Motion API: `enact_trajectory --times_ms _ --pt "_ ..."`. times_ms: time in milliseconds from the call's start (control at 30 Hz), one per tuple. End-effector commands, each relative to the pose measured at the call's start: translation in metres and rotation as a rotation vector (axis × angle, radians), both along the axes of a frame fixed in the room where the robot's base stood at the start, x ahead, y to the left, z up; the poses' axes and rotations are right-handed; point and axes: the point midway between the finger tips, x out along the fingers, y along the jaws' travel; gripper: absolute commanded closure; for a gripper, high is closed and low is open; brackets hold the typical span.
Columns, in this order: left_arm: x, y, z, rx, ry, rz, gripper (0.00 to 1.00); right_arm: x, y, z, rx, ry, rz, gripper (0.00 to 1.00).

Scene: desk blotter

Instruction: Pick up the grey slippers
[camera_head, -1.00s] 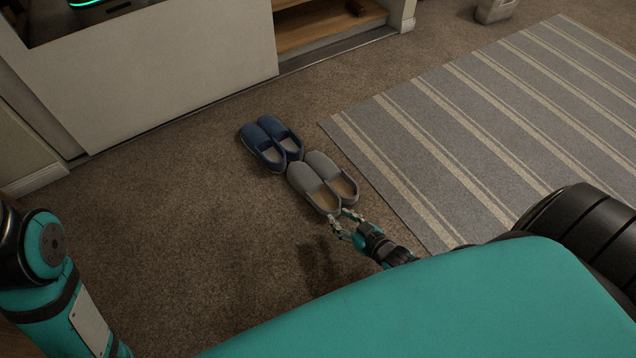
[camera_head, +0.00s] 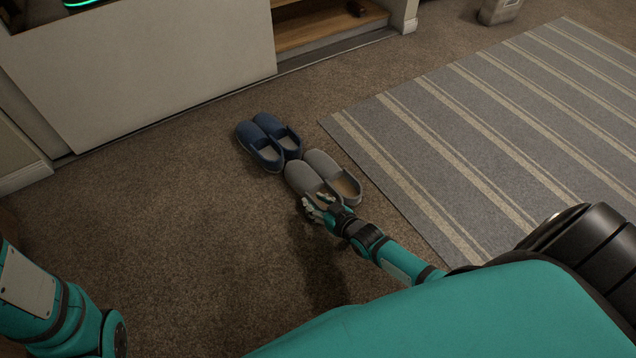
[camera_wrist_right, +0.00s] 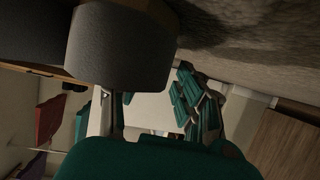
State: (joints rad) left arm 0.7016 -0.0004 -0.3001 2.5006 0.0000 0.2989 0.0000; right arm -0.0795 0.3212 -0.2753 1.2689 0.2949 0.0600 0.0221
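The pair of grey slippers (camera_head: 306,176) lies side by side on the carpet in the head view, toes away from me. My right gripper (camera_head: 320,203) is at the near, heel end of the left grey slipper, low over the floor, and partly covers it. In the right wrist view a grey slipper (camera_wrist_right: 120,48) fills the upper left, close to the fingers. The fingers of my right gripper (camera_wrist_right: 150,112) stand apart there; I cannot tell whether they touch the slipper. My left arm shows at the lower left, but its gripper is out of view.
A pair of blue slippers (camera_head: 267,143) lies just beyond the grey ones, up and left. A striped rug (camera_head: 470,130) covers the floor to the right. A pale cabinet (camera_head: 140,70) stands at the back left. Bare carpet (camera_head: 170,210) is clear to the left.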

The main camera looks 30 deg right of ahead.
Motion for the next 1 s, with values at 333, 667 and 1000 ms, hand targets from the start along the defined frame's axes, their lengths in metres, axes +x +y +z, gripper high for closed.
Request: enact_trajectory --times_ms 333,667,1000 --pt "0.0001 -0.0001 -0.0033 0.0 0.0 0.0 0.6 0.0041 0.0011 -0.0018 0.0 0.002 0.001 0.7" --pt "-0.0002 -0.0002 -0.0034 0.001 -0.001 0.0 0.6 0.004 0.0011 -0.0019 0.0 0.002 0.001 1.0" --pt "-0.0002 -0.0002 -0.0034 0.001 -0.001 0.0 0.6 0.0047 0.001 -0.0006 0.0 -0.002 0.001 1.0"
